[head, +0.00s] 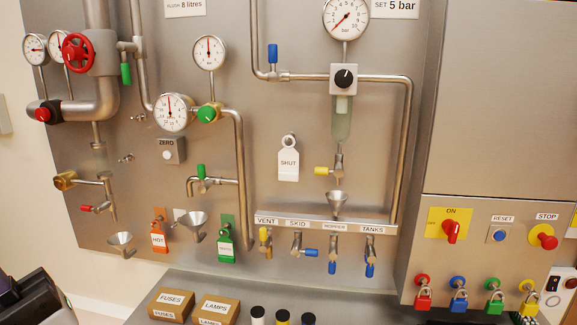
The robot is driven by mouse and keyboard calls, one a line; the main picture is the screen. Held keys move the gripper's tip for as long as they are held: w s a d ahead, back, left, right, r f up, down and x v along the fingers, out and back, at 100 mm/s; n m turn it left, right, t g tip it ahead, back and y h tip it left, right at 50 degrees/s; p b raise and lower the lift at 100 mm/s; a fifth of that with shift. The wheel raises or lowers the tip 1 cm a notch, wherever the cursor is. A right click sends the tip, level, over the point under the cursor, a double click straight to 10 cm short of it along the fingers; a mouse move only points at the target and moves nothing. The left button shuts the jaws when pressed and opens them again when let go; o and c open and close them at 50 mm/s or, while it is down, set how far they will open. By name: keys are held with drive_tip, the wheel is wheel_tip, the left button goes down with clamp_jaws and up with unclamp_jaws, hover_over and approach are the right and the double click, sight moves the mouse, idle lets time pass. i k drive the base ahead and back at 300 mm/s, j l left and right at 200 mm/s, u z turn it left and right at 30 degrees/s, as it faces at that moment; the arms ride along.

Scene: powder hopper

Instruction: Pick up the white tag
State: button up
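The white tag (288,163) reads SHUT and hangs upright against the grey metal panel, near the middle of the head view. Its ring-shaped top (289,142) sits around a small peg or hook. Nothing covers the face of the tag. A dark shape at the lower left edge looks like part of my own arm. My gripper's fingers do not show in this view, so I cannot see whether they hold anything.
An orange tag (159,238) and green tag (225,247) hang lower left. Boxes (215,308) stand on the ledge below. Bare panel lies left of the tag.

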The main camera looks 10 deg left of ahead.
sight(287, 157)
drive_tip(key=i+j+z, duration=0.15)
drive_tip(key=j, duration=0.35)
drive_tip(key=i+j+z, duration=0.1)
drive_tip(key=j, duration=0.35)
drive_tip(key=i+j+z, duration=0.15)
drive_tip(key=j, duration=0.4)
drive_tip(key=j+z, duration=0.1)
drive_tip(key=j, duration=0.4)
drive_tip(key=i+j+z, duration=0.1)
drive_tip(key=j, duration=0.25)
drive_tip(key=i+j, duration=0.15)
drive_tip(key=j, duration=0.2)
drive_tip(key=i+j+z, duration=0.15)
drive_tip(key=j, duration=0.2)
drive_tip(key=i+j, duration=0.25)
